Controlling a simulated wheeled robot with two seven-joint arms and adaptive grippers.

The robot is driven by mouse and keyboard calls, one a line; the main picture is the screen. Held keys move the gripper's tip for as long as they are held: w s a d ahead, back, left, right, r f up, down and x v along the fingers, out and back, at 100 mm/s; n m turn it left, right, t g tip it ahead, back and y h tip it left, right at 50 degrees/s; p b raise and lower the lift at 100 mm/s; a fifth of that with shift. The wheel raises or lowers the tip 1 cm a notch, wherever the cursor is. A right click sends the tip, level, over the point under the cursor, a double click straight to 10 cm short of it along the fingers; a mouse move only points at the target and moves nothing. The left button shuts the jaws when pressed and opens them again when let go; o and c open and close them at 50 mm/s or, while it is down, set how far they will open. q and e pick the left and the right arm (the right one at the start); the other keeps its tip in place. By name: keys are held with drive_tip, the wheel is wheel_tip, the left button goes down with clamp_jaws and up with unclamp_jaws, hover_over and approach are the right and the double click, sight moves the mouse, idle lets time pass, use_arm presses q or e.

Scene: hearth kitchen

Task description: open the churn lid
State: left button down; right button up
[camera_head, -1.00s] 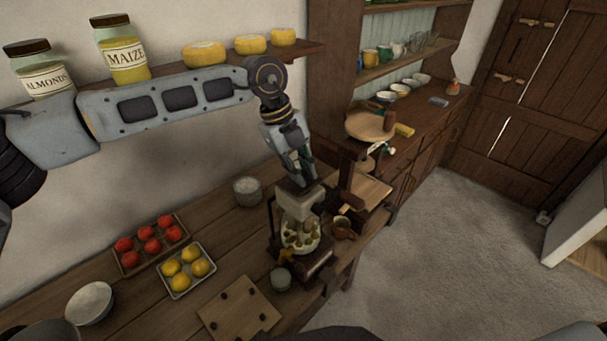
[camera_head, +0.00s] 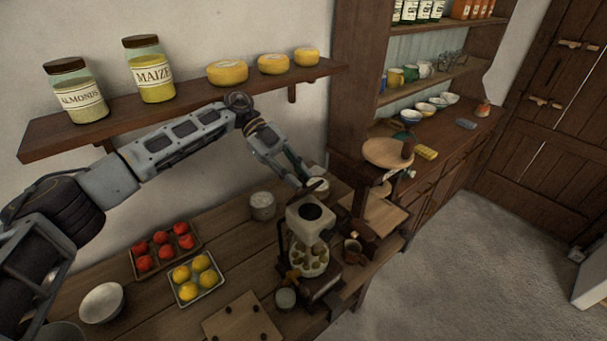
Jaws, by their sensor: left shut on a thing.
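The churn (camera_head: 309,259) stands on the wooden counter near the picture's middle. Its glass lower body shows pale and yellowish shapes, and its pale block-like top has a dark round opening facing up. My left gripper (camera_head: 307,180) is just above and behind that opening. The fingertips are small and partly hidden here. My right gripper is not in view.
A tray of tomatoes (camera_head: 137,271), a tray of lemons (camera_head: 206,292), a white bowl (camera_head: 101,303) and a board (camera_head: 240,320) lie left of the churn. A pale round container (camera_head: 262,205) stands behind it. A shelf (camera_head: 90,131) with jars and cheeses is above.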

use_arm(q)
drive_tip(key=shift+w+a+f+n+g+h+b, duration=0.15)
drive_tip(key=shift+w+a+f+g+h, duration=0.2)
drive_tip(key=shift+w, duration=0.2)
drive_tip(key=shift+w+a+f+n+g+h+b, duration=0.15)
drive_tip(key=shift+w+a+g+h, duration=0.15)
drive_tip(key=shift+w+a, duration=0.15)
drive_tip(key=shift+w+a+f+g+h+b, duration=0.15)
drive_tip(key=shift+w+a+f+g+h, duration=0.15)
drive_tip(key=shift+w, duration=0.3)
drive_tip(key=c, duration=1.6)
unclamp_jaws()
drive_tip(key=o, duration=0.3)
drive_tip(key=shift+w, duration=0.15)
drive_tip(key=shift+r, duration=0.2)
